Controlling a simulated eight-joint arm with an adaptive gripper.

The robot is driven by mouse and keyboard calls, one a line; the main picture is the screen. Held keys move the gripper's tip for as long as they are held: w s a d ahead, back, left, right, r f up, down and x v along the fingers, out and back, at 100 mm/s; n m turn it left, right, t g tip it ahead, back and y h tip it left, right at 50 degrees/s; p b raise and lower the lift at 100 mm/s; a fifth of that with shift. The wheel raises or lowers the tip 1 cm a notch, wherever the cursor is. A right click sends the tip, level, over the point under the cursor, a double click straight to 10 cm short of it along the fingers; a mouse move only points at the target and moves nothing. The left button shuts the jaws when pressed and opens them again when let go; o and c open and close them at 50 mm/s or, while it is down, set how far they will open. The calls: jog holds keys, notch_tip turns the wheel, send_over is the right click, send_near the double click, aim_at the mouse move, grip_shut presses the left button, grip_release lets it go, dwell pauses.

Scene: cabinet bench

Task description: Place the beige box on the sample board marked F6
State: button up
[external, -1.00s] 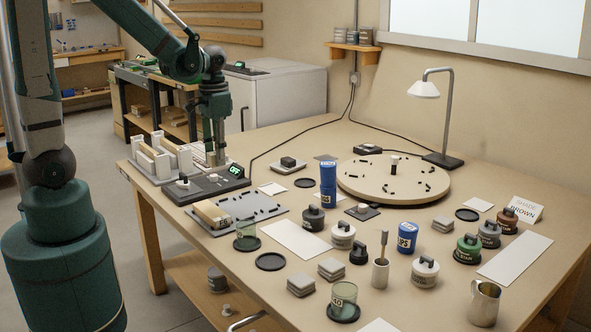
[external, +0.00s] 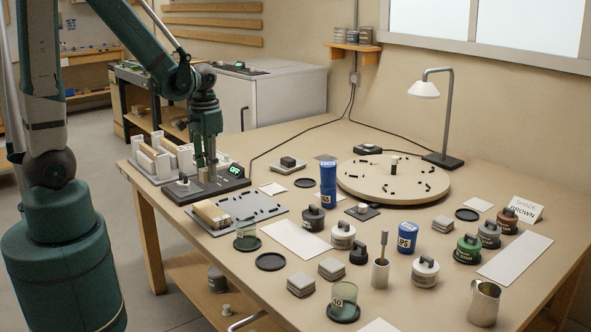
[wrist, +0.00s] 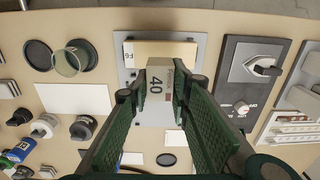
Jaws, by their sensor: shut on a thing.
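In the external view my gripper (external: 207,178) hangs at the control panel; the held box is hard to make out there. The grey sample board (external: 254,208) lies on the bench in front of the panel. It also shows in the wrist view (wrist: 130,95). A long beige block (external: 211,213) lies at the board's left end, with an F6 label (wrist: 129,51) by it. The held box appears above the board, apart from it.
The control panel (external: 183,193) with a knob and lit display stands behind the board. A white rack (external: 150,166) is beyond it. A green glass (external: 246,236), blue cans (external: 328,183) and a white sheet (external: 295,240) lie nearby. A turntable (external: 392,180) is at the back.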

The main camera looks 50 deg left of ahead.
jog(key=shift+f, duration=0.25)
jog(key=b, duration=0.2)
send_over(212, 210)
jog(key=shift+w+f, duration=0.1)
jog(key=shift+f, duration=2.7)
jog(key=shift+f, duration=0.1)
jog(key=shift+f+b, duration=0.55)
jog(key=shift+f, duration=1.4)
jog(key=shift+f, duration=0.2)
jog(key=o, duration=0.9)
jog(key=shift+r, duration=0.25)
jog(key=shift+r+p, duration=1.7)
jog(key=shift+r, duration=4.25)
